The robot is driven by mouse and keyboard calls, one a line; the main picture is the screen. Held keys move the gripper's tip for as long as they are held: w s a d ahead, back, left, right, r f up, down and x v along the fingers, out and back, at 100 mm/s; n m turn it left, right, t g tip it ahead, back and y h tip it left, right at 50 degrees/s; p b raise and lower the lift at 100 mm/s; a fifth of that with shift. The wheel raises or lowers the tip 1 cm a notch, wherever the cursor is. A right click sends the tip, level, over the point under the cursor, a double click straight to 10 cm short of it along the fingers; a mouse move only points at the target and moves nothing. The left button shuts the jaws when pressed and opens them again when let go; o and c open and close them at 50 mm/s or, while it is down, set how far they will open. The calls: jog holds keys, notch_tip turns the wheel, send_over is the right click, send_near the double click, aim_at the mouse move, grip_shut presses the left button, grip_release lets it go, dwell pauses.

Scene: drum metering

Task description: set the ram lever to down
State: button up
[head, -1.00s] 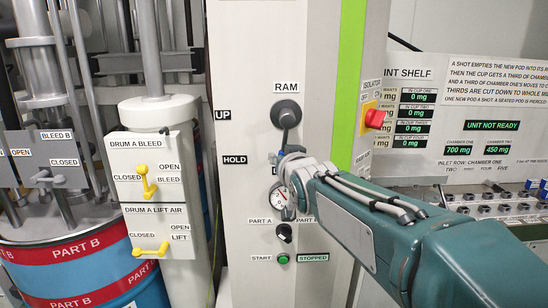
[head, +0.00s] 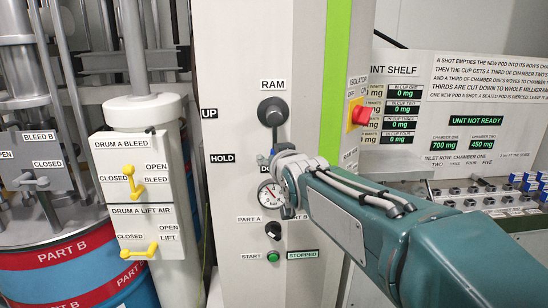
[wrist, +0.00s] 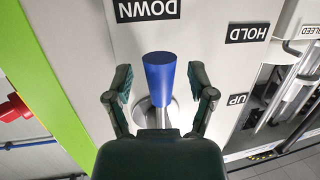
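The ram lever has a dark round hub (head: 272,111) on the white panel under the RAM label. Its arm points straight down from the hub, toward the partly hidden DOWN label (head: 264,161). In the upside-down wrist view, its blue handle (wrist: 160,75) points toward the DOWN label (wrist: 146,10). My gripper (wrist: 160,84) is open around the handle, with a finger on each side and a gap on both sides.
A pressure gauge (head: 270,193), a part knob (head: 273,231) and a green start button (head: 273,257) are below the lever. A red isolator knob (head: 361,115) is at right. Yellow drum valve handles (head: 133,182) are at left.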

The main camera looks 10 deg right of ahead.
jog(key=shift+s+r, duration=0.1)
jog(key=shift+r, duration=0.05)
jog(key=shift+s+r, duration=0.1)
jog(key=shift+s, duration=0.2)
jog(key=v, duration=1.1)
jog(key=shift+f, duration=0.2)
jog(key=shift+s, duration=0.1)
jog(key=s+d+f+m+g+h, duration=0.1)
jog(key=s+d+f+g, duration=0.2)
jog(key=s+f, duration=0.7)
jog(key=s+d+f+m+g+h, duration=0.1)
jog(key=s+d+f+g, duration=0.3)
jog(key=s+f, duration=0.6)
jog(key=g, duration=0.2)
jog(key=shift+g, duration=0.4)
